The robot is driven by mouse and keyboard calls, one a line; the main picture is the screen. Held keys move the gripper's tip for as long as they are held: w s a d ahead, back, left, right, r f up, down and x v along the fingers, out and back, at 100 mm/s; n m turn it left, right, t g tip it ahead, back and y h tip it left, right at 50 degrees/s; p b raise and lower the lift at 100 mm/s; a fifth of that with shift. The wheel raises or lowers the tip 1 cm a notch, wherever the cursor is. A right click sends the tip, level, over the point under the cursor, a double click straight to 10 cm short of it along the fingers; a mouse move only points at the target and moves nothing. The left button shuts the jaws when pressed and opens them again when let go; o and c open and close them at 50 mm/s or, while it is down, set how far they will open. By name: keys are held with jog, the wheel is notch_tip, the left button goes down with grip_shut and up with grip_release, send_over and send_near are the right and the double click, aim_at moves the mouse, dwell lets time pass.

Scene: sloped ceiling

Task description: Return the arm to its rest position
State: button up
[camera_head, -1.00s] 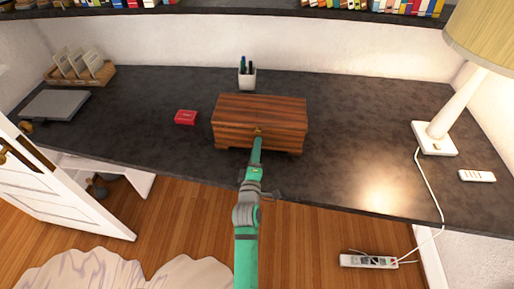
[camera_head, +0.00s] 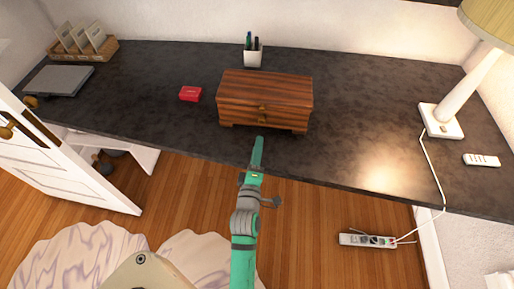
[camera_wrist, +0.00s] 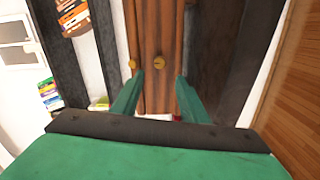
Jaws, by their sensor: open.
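My green arm reaches up from the bottom of the head view towards the front edge of the dark desk (camera_head: 370,110). My gripper (camera_head: 260,140) is at its end, just in front of a wooden box (camera_head: 265,92) with small brass knobs. The wrist view shows the two green fingers (camera_wrist: 158,100) spread apart, with nothing held between them. The wooden box (camera_wrist: 155,35) lies beyond the fingertips in that view, its knobs in front of the gripper. The gripper looks apart from the box.
A lamp (camera_head: 442,121) and remote (camera_head: 482,160) are at right. A laptop (camera_head: 58,80) is at left. A white door (camera_head: 70,165) stands open at left. A power strip (camera_head: 368,241) lies on the floor.

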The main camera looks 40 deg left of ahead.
jog(key=s+d+f+m+h, duration=0.25)
jog(key=s+d+m, duration=0.3)
jog(key=d, duration=0.45)
jog(key=s+d+f+m+h, duration=0.25)
jog(key=s+d+m, duration=0.25)
jog(key=s+d, duration=0.3)
jog(key=s+d+r+m+h, duration=0.3)
jog(key=s+d+m+h, duration=0.1)
jog(key=s+d+m, duration=0.7)
jog(key=s+d, duration=0.2)
jog(key=s, duration=0.1)
jog(key=shift+d+r, duration=0.25)
jog(key=shift+r, duration=0.1)
jog(key=shift+s+m, duration=0.1)
jog(key=shift+m, duration=0.15)
